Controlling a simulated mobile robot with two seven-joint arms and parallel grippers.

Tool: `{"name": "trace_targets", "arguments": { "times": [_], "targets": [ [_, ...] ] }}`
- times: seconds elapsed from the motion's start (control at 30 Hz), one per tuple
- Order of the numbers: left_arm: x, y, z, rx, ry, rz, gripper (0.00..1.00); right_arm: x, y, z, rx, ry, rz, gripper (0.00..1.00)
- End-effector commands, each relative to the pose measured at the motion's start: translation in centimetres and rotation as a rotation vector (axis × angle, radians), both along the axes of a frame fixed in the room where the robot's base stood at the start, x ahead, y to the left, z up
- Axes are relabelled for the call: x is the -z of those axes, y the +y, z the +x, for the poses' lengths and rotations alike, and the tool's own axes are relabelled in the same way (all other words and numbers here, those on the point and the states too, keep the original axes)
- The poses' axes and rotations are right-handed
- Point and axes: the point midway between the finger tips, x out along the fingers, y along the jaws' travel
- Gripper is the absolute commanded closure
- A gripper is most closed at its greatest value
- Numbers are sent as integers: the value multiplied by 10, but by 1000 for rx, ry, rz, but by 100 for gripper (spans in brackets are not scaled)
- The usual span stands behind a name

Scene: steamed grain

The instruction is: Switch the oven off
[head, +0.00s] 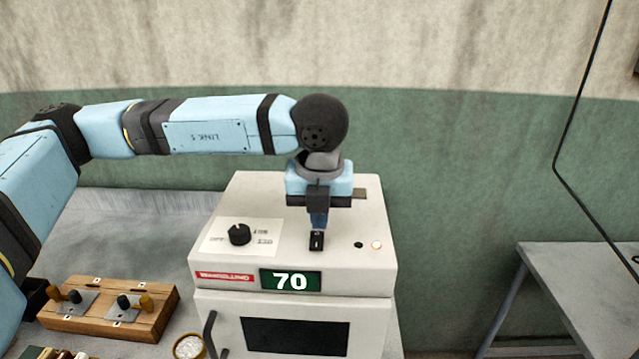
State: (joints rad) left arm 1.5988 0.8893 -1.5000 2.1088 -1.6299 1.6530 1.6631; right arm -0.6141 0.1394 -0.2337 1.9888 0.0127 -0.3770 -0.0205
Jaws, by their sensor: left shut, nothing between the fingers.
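The oven (215,276) is a white box on the table, with a door, a dark window and a green display reading 70. On its top are a black round knob (239,234) with a printed label plate, a small black rocker switch (316,241), a dark dot and a lit pale lamp (377,245). My left gripper (318,226) is shut and empty, pointing down right at the rear end of the switch. I cannot tell whether the fingertips touch it. My right gripper is not in view.
A wooden block (110,310) with metal plates and knobs lies left of the oven. A small bowl of white grain (188,347) stands by the oven door's handle. A grey table (585,275) is at the right. A wall is behind.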

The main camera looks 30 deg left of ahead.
Motion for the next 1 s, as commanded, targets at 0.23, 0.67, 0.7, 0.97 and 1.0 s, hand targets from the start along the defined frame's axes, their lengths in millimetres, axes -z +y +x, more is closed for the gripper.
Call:
{"name": "trace_targets", "arguments": {
  "times": [0.23,0.67,0.7,0.97,1.0],
  "targets": [
    [19,1,2,0,0,0,100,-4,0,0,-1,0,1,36],
    [26,1,3,-2,22,-11,100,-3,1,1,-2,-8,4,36],
    [31,2,4,-4,45,-20,100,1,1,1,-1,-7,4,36],
    [34,3,6,-1,200,-92,100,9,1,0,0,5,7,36],
    [35,3,6,-1,200,-90,100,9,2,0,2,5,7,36]
  ]
}}
